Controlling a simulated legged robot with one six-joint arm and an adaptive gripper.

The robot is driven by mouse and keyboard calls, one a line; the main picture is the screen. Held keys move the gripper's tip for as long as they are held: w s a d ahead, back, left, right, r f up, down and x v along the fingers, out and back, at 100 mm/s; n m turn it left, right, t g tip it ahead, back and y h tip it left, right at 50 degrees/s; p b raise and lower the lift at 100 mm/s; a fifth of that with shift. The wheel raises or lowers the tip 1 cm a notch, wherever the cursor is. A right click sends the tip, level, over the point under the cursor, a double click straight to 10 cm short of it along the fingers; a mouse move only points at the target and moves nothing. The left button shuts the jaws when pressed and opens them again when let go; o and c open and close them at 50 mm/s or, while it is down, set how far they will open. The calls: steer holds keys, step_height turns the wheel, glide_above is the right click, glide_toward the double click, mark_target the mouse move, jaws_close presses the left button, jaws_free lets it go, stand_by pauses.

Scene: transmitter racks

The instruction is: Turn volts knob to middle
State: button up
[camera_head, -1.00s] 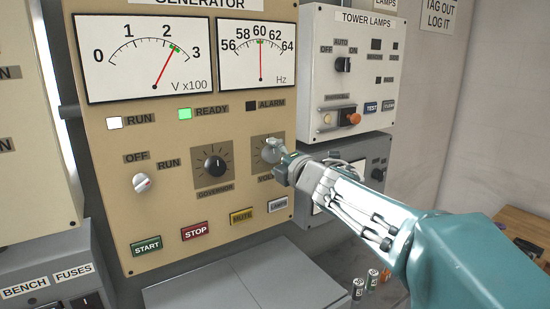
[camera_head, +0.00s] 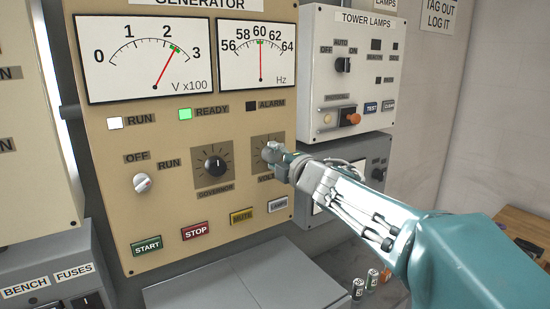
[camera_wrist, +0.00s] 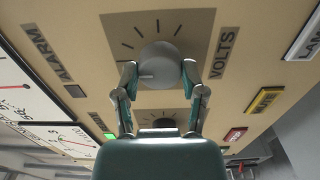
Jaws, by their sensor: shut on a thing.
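The volts knob (camera_wrist: 160,65) is a grey round knob on the beige generator panel (camera_head: 120,225), with tick marks and the label VOLTS beside it in the wrist view. My gripper (camera_wrist: 159,70) is shut on it, with one finger on each side. The volts meter (camera_head: 150,57) needle stands between 2 and 3, at the edge of the green band.
The black governor knob (camera_head: 215,166) is just left of the volts knob. The buttons MUTE (camera_head: 241,217) and LAMPS (camera_head: 278,205) lie below. The tower lamps box (camera_head: 350,75) stands out to the right, above my arm.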

steer(key=shift+f, duration=0.2)
steer(key=o, duration=1.2)
steer(key=shift+c, duration=0.2)
steer(key=shift+r, duration=0.1)
steer(key=v, duration=1.1)
steer(key=shift+s+d, duration=0.25)
steer(key=shift+s, duration=0.05)
